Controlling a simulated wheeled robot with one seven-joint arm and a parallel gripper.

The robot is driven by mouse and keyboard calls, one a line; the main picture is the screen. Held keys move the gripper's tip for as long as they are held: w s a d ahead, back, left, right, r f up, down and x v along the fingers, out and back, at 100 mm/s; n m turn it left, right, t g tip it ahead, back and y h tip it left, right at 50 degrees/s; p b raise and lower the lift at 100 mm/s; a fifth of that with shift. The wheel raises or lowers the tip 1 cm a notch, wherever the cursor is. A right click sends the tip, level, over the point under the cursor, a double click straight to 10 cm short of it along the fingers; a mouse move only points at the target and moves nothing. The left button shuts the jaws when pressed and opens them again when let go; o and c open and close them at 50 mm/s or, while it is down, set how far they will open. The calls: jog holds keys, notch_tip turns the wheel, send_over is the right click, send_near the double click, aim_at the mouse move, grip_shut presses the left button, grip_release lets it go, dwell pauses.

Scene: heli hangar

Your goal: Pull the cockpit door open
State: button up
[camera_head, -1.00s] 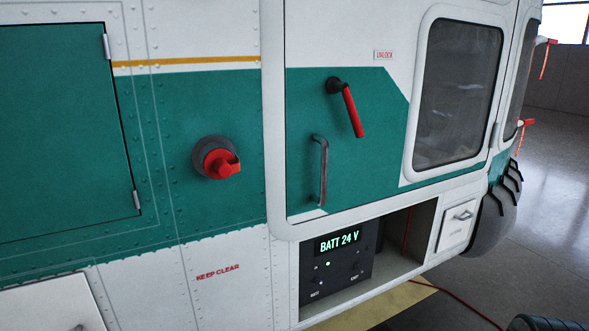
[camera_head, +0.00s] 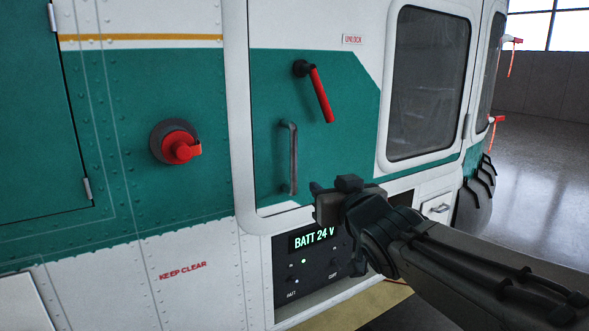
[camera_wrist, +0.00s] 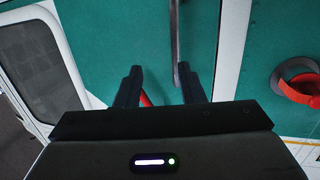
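The cockpit door (camera_head: 330,155) is white and teal and sits flush in its frame. A lever with a red grip (camera_head: 321,95) slants down to the right from a black pivot. Below and left of it is a vertical grey pull handle (camera_head: 289,160). My gripper (camera_head: 332,187) is in front of the door, low and right of the pull handle. In the wrist view my gripper (camera_wrist: 160,80) is open, its two fingers apart. The pull handle (camera_wrist: 174,40) runs down towards the right finger, which hides part of it. Part of the red grip (camera_wrist: 145,100) shows between the fingers. Contact is unclear.
A red cap (camera_head: 180,146) sticks out from the fuselage left of the door. A battery panel (camera_head: 310,265) reading BATT 24 V sits in a recess below it. The door window (camera_head: 425,85) is at the right. Open floor (camera_head: 540,180) lies beyond the nose.

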aim_at(295, 159)
jog(key=shift+n+t+y, duration=0.3)
jog(key=shift+n+y, duration=0.1)
jog(key=shift+y, duration=0.3)
jog(key=p+x, duration=0.1)
jog(key=x, duration=0.4)
jog(key=a+r+x, duration=0.1)
jog(key=x, duration=0.4)
jog(key=p+x, duration=0.1)
jog(key=x, duration=0.3)
jog(key=shift+a+r+p, duration=0.35)
jog(key=shift+a, duration=0.1)
grip_shut()
